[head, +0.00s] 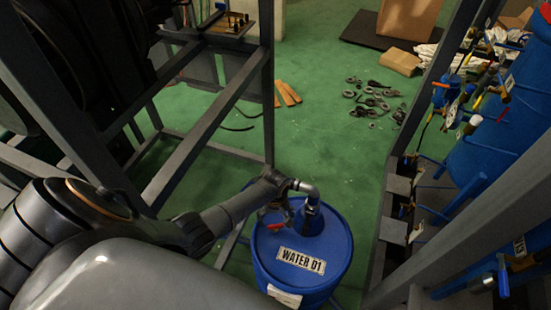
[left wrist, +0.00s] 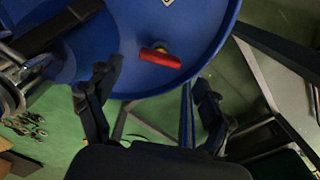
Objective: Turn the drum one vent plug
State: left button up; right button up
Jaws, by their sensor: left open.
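Drum one is a blue drum (head: 325,248) with a "WATER D1" label (head: 301,260) on its lid. The vent plug (left wrist: 160,57), with a red handle, sits on the lid near the rim in the left wrist view. In the head view a small red part (head: 276,227) shows on the lid beside my gripper. My right gripper is not in view.
A grey pipe elbow (head: 307,190) rises from the lid just right of my gripper. Grey frame posts (head: 268,120) stand at the left, and a rack with blue vessels (head: 510,150) at the right. Rings and fittings (head: 372,97) lie on the green floor behind.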

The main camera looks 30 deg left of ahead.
aim_at(276, 225)
pick_arm(q)
notch_tip(276, 225, up, 8)
jog(key=shift+f, duration=0.25)
dwell(0.5)
jog(key=s+d+r+m+t, duration=0.2)
jog(key=s+d+r+m, duration=0.25)
jog(key=s+r, duration=0.45)
jog(key=s+d+r+m+t, duration=0.25)
jog(key=s+r+m, duration=0.4)
jog(key=s, duration=0.45)
notch_tip(276, 225, down, 25)
jog(key=g+b, duration=0.2)
jog(key=s+a+f+g+b, duration=0.1)
jog(key=s+a+f+b, duration=0.1)
jog(key=s+f, duration=1.5)
notch_tip(276, 225, down, 4)
jog(key=shift+s+a+r, duration=0.15)
jog(key=shift+s+a, duration=0.15)
